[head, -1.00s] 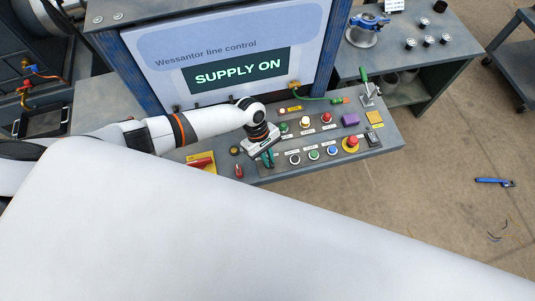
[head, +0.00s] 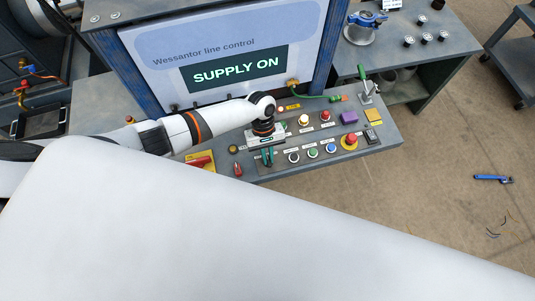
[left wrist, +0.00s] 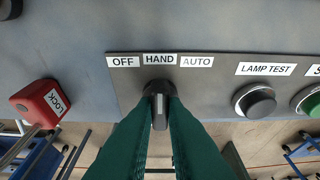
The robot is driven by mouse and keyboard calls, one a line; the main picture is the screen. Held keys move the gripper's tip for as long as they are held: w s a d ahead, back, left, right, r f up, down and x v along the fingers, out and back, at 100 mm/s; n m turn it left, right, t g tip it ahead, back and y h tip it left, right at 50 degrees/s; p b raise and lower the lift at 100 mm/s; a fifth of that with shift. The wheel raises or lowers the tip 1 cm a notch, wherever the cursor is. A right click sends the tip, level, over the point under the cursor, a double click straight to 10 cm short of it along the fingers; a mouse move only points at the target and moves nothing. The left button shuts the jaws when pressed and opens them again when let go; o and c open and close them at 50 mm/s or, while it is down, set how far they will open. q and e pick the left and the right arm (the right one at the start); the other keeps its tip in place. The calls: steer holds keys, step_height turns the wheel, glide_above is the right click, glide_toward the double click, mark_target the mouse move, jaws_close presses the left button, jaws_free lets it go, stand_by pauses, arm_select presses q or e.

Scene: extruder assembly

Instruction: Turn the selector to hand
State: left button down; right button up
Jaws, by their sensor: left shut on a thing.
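The selector is a dark knob (left wrist: 160,112) on a grey plate with the labels OFF, HAND (left wrist: 160,59) and AUTO above it. It stands upright in the left wrist view, its long axis in line with the HAND label. My left gripper (head: 267,160) reaches down to the panel at its left part. Its green fingers sit on both sides of the knob and are shut on it. In the head view the gripper hides the knob. My right gripper is in neither view.
A red LOCK piece (left wrist: 40,105) is left of the selector. The LAMP TEST button (left wrist: 255,101) is to its right. More buttons, a red emergency stop (head: 349,139) and a green-handled lever (head: 362,73) lie further right on the console. The screen (head: 232,50) behind reads SUPPLY ON.

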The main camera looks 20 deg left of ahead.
arm_select(q)
steer(key=c, duration=1.5)
jaws_free()
steer(key=shift+o, duration=0.2)
steer(key=shift+r, duration=0.1)
steer(key=v, duration=1.1)
steer(key=shift+r, duration=0.4)
steer(key=shift+a, duration=0.1)
